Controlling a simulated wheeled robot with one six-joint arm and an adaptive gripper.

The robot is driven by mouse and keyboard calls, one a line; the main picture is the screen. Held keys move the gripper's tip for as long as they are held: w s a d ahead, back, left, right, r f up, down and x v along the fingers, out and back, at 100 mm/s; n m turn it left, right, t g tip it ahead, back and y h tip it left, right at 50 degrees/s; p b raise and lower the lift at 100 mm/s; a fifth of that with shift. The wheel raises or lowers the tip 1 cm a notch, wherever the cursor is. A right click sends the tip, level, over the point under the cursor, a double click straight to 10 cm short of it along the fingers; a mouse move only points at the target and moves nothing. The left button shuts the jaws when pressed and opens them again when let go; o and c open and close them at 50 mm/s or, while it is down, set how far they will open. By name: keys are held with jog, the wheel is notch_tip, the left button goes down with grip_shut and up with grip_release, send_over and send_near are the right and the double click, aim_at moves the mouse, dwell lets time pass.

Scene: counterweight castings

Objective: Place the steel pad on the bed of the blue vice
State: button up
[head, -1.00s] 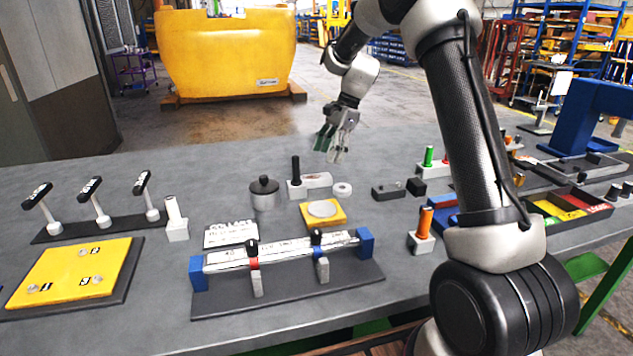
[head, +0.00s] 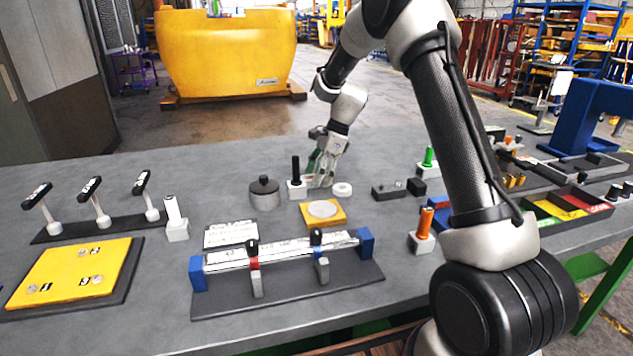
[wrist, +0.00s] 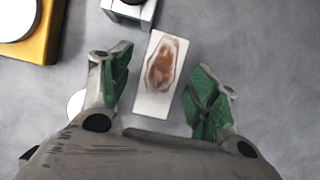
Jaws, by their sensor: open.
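A pale rectangular block with a brown rusty patch, which looks like the steel pad (wrist: 161,75), lies flat on the grey bench in the wrist view. My gripper (wrist: 163,90) is open above it, with green-lined fingers on either side and nothing held. In the head view my gripper (head: 322,178) is low over the bench and mostly hides the pad. A large blue frame (head: 592,112) with a dark flat base, likely the blue vice, stands at the right edge; its far part is cut off.
A block with a black peg (head: 296,183) stands close beside the pad. A white ring (head: 342,189), a lidded grey pot (head: 264,193) and a yellow block with a disc (head: 323,212) are near. Peg blocks and a sorting tray (head: 565,207) lie towards the right.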

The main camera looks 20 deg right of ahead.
jog(key=shift+f, duration=0.25)
dwell(0.4)
grip_shut()
